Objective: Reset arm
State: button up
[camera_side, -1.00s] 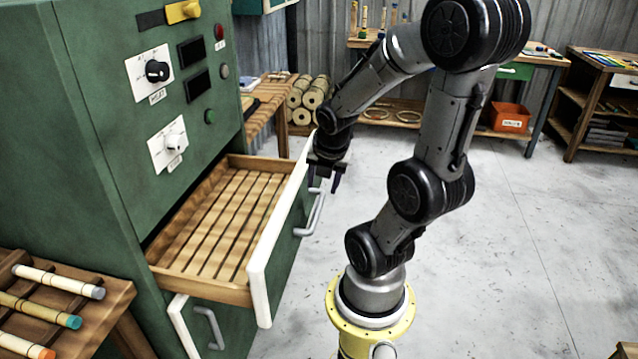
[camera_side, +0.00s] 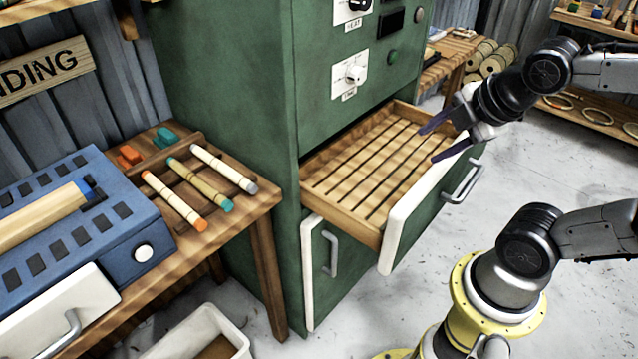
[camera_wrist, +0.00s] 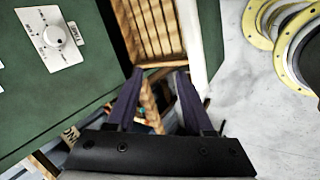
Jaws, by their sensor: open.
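My gripper (camera_side: 427,144) is open and empty, with two dark purple fingers apart. In the side view it appears at the pulled-out drawer's front edge, its fingers pointing left over the drawer. The wooden slatted drawer (camera_side: 343,217) stands out of the green cabinet (camera_side: 240,110) and looks empty. In the wrist view my gripper (camera_wrist: 158,75) shows both fingers, with the drawer slats (camera_wrist: 150,30) beyond them. Whether the fingers touch the drawer cannot be told.
A white dial plate (camera_side: 349,73) is on the cabinet above the drawer. A lower cabinet door (camera_side: 313,265) has a grey handle. A wooden side table (camera_side: 258,207) holds several coloured rods, beside a blue machine (camera_side: 120,230). The grey floor (camera_side: 560,185) on the right is mostly clear.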

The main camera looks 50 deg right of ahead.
jog(key=s+a+m, duration=0.1)
jog(key=m, duration=0.3)
jog(key=s+a+m+y, duration=0.1)
jog(key=m, duration=0.4)
jog(key=s+a+m+g, duration=0.1)
jog(key=a+m, duration=0.1)
jog(key=m, duration=0.2)
jog(key=shift+s+r+y, duration=0.3)
jog(key=shift+s+r, duration=0.05)
jog(key=shift+s, duration=0.05)
